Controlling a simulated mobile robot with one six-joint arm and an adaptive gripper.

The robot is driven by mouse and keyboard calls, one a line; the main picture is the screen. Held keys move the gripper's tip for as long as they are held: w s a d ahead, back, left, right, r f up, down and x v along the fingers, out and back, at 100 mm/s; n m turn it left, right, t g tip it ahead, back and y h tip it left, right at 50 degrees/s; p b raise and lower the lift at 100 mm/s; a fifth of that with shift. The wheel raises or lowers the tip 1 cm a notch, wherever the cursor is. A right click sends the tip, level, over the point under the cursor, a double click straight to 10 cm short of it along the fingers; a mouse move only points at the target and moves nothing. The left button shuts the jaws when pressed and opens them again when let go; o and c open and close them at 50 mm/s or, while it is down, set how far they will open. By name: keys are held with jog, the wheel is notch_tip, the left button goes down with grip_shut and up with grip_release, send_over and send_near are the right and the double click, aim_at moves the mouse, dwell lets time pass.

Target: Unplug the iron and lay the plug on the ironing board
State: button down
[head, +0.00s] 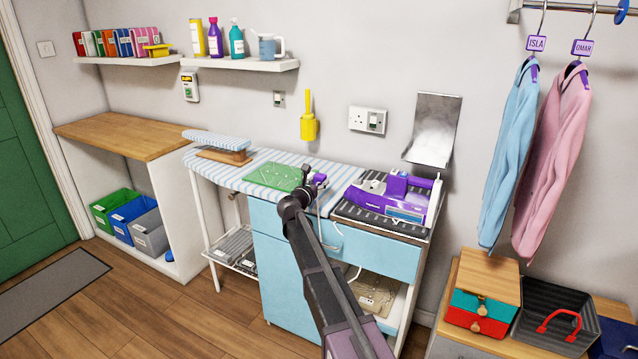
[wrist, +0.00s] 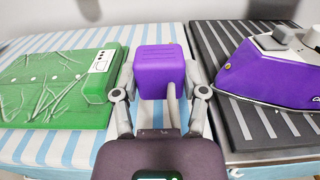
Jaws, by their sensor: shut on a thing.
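My gripper (wrist: 160,78) is shut on a purple plug (wrist: 160,60), one finger on each side, in the wrist view. A pale cable hangs from the plug's lower right. In the head view my gripper (head: 309,182) holds the plug (head: 320,179) over or at the right part of the striped ironing board (head: 230,174); I cannot tell whether the plug touches it. The purple iron (head: 391,187) lies on a dark ribbed rest to the right, and also shows in the wrist view (wrist: 268,78). The white wall socket (head: 367,119) is above the board, with no purple plug in it.
A green patterned item (wrist: 60,80) lies on the board left of my gripper. The dark ribbed rest (wrist: 245,118) borders the board on the right. A yellow holder (head: 308,126) and a bent metal sheet (head: 432,128) are on the wall. Bare striped cloth shows around the green item.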

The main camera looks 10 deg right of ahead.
aim_at(318, 201)
jog(key=shift+f+b, duration=2.35)
jog(key=shift+f, duration=0.2)
jog(key=shift+c, duration=0.3)
grip_release()
jog(key=shift+s, duration=0.1)
jog(key=v, duration=1.1)
jog(key=shift+s+a, duration=0.25)
jog(key=shift+s, duration=0.05)
